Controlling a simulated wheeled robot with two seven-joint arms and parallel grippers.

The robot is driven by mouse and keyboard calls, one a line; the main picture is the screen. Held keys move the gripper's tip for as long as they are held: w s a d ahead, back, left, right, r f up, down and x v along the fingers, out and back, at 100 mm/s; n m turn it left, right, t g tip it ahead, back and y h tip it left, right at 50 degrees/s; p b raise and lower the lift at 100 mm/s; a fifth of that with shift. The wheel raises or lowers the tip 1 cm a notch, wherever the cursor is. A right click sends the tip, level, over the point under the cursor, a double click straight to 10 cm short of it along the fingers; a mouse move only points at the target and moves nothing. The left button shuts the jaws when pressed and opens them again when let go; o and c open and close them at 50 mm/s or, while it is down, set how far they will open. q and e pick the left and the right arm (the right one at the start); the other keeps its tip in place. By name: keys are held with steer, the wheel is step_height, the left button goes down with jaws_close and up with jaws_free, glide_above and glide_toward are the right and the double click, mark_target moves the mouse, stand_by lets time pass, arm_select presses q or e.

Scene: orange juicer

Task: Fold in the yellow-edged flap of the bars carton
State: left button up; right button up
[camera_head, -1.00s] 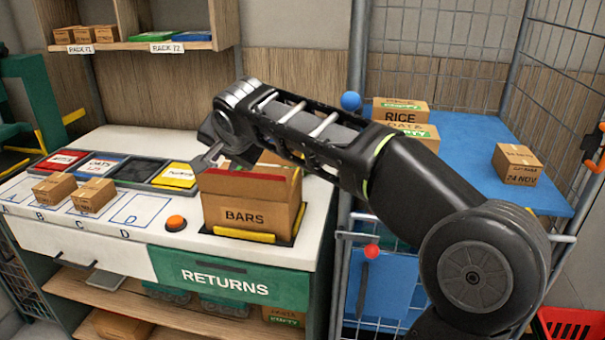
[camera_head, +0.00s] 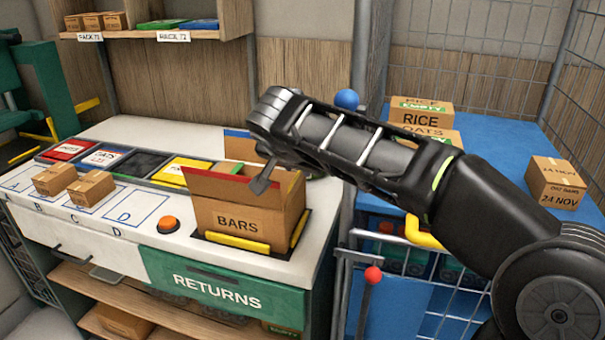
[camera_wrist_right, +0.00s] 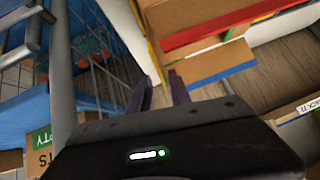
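The bars carton (camera_head: 238,218) stands upright on the white counter, top open. Its red-edged flap (camera_head: 225,185) stands up at the front, and its blue-edged flap (camera_head: 238,146) stands up behind. My right arm hides the carton's right rear, and I cannot make out the yellow-edged flap in the head view. In the right wrist view a narrow yellow edge (camera_wrist_right: 153,52) runs down toward my right gripper (camera_wrist_right: 160,92); the blue-edged flap (camera_wrist_right: 212,67) is beside it. My right gripper's dark fingers are apart, at the carton's right side; contact is unclear. My left gripper is not in view.
Yellow strips (camera_head: 237,243) border the carton's base. An orange button (camera_head: 167,225), two small cartons (camera_head: 91,188) and coloured bins (camera_head: 70,149) are to its left. A wire cage and a blue surface with cartons (camera_head: 555,182) are at right.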

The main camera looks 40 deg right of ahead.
mark_target(303, 178)
steer(key=shift+p+x, duration=0.45)
steer(key=shift+x, duration=3.5)
steer(key=shift+c, duration=0.4)
jaws_close()
